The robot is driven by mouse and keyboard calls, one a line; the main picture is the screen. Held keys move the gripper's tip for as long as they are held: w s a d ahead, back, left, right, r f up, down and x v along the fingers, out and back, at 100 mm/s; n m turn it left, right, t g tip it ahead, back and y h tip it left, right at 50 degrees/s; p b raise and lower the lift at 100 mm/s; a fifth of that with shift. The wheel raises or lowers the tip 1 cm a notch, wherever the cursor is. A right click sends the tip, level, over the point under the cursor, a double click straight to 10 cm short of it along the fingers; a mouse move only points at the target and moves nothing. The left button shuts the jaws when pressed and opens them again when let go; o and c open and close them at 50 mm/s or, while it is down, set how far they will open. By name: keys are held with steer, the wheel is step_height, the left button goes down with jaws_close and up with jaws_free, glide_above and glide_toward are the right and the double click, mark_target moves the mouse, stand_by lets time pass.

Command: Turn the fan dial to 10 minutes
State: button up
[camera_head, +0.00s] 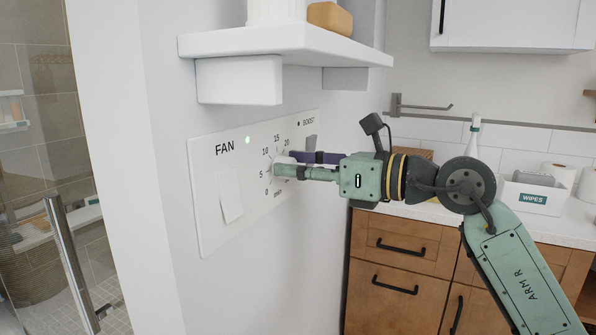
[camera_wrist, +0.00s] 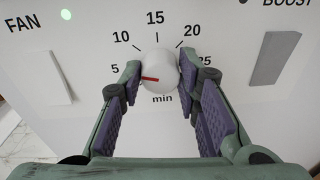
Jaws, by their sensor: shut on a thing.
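The fan dial (camera_wrist: 161,66) is a round white knob on the white FAN panel (camera_head: 213,160). Its red pointer (camera_wrist: 150,79) points left, close to the 5 mark and well below the 10 label (camera_wrist: 121,37). My gripper (camera_wrist: 160,68) has one fingertip on each side of the knob and is shut on it. In the head view my gripper (camera_head: 279,165) reaches the panel from the right, and its fingers hide most of the dial.
A green light (camera_head: 247,140) glows on the panel. A white shelf (camera_head: 285,43) juts out above the panel and arm. A wooden cabinet (camera_head: 405,262) stands behind.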

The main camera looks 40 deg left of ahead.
steer(key=m, duration=0.5)
steer(key=shift+w, duration=0.1)
stand_by(0.5)
steer(key=shift+g, duration=0.3)
steer(key=o, duration=1.2)
steer(key=shift+c, duration=0.2)
steer(key=v, duration=1.2)
steer(key=shift+r, duration=0.2)
